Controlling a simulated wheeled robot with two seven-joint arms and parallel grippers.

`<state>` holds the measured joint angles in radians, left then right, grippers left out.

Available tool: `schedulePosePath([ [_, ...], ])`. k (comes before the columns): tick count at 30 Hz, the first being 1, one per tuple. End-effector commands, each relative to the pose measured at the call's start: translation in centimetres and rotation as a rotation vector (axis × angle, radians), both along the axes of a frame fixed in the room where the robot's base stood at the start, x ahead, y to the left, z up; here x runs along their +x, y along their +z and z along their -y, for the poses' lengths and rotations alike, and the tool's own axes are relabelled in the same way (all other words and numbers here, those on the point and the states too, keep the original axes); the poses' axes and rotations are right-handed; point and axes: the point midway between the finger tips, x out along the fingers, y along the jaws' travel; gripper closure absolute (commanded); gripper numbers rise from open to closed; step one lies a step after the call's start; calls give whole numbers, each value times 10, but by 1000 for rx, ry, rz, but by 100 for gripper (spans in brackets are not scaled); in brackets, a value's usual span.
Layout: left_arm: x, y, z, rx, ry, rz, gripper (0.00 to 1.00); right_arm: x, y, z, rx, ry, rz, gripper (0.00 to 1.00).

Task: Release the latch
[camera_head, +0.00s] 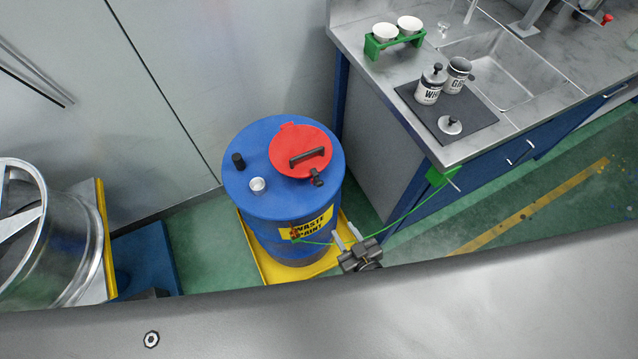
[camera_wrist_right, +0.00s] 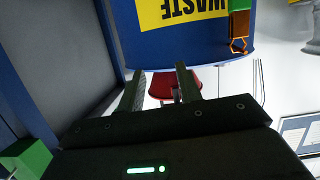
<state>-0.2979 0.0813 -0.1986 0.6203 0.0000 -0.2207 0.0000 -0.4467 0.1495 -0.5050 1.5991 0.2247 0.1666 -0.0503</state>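A blue drum (camera_head: 262,207) with a yellow "WASTE" label stands in a yellow tray. Its round red lid (camera_head: 288,140) lies flat on top with a black handle (camera_head: 309,156). A small black latch (camera_head: 316,178) sits at the lid's front edge. My right gripper (camera_head: 346,235) is in front of the drum, low and to the right, apart from the latch. In the right wrist view, my right gripper's (camera_wrist_right: 163,78) fingers are apart and empty. The drum's label (camera_wrist_right: 183,10) appears upside down there, and the red lid (camera_wrist_right: 160,82) shows beyond the fingers. My left gripper is out of view.
The steel counter (camera_head: 376,83) holds cups and cans on a dark mat (camera_head: 475,121).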

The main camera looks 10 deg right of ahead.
Motion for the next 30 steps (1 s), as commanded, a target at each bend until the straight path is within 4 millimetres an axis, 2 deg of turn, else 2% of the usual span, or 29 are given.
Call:
schedulePosePath([
  [1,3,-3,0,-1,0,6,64,4,30,-8,38,2,73,65],
  [3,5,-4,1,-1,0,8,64,7,65,-16,82,0,151,65],
  [6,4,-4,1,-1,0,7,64,9,96,-22,120,-4,219,65],
  [8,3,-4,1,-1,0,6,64,9,105,-23,132,-6,238,65],
  [13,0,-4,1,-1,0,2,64,11,111,-24,138,-6,249,65],
  [17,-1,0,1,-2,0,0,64,23,112,-28,138,-6,249,65],
  [30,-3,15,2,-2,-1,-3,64,96,111,-52,136,-7,246,65],
])
